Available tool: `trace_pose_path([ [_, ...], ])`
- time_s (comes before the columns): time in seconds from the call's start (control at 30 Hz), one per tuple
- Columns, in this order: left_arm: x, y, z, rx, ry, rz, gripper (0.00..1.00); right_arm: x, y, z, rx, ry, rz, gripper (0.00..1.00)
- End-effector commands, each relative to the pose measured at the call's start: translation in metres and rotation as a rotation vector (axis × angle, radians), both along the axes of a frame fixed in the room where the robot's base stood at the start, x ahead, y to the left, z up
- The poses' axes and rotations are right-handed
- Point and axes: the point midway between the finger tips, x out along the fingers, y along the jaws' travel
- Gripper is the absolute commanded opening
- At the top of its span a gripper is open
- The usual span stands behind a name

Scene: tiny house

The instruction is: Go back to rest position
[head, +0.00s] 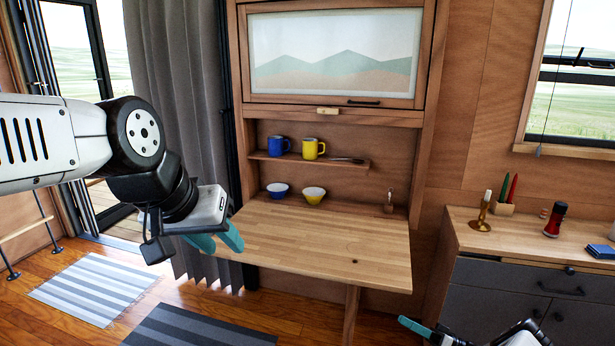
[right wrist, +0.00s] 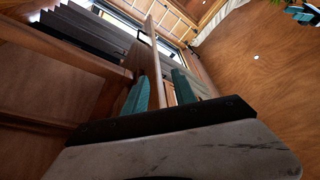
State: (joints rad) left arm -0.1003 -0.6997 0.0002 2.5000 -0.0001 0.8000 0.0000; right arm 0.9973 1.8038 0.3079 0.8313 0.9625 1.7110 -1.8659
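My left gripper (head: 217,241) reaches in from the left in the head view, in front of the fold-down wooden table (head: 330,240) near its left edge. Its two teal fingers are apart with nothing between them. My right gripper (head: 413,324) shows only in part at the bottom of the head view, low and to the right of the table. In the right wrist view its two teal fingers (right wrist: 162,84) stand apart and no held object is seen between them.
Blue mug (head: 276,146) and yellow mug (head: 312,149) stand on a shelf; blue bowl (head: 277,191) and yellow bowl (head: 314,196) sit below. Striped rugs (head: 92,288) lie on the floor at left.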

Motion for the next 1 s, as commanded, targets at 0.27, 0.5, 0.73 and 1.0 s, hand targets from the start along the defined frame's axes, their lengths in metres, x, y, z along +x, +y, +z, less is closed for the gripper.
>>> trace_pose_path([
  [0.27, 0.000, 0.000, 0.000, 0.000, 0.000, 0.000, 0.36, 0.019, 0.009, 0.037, -0.065, 0.077, 0.116, 0.33],
  [0.5, 0.000, 0.000, 0.000, 0.000, 0.000, 0.000, 0.36, 0.037, 0.026, 0.087, -0.173, 0.188, 0.253, 0.33],
  [0.73, 0.000, 0.000, 0.000, 0.000, 0.000, 0.000, 0.36, 0.049, 0.060, 0.170, -0.387, 0.367, 0.407, 0.33],
  [1.0, 0.000, 0.000, 0.000, 0.000, 0.000, 0.000, 0.36, 0.031, 0.104, 0.271, -0.698, 0.571, 0.460, 0.33],
])
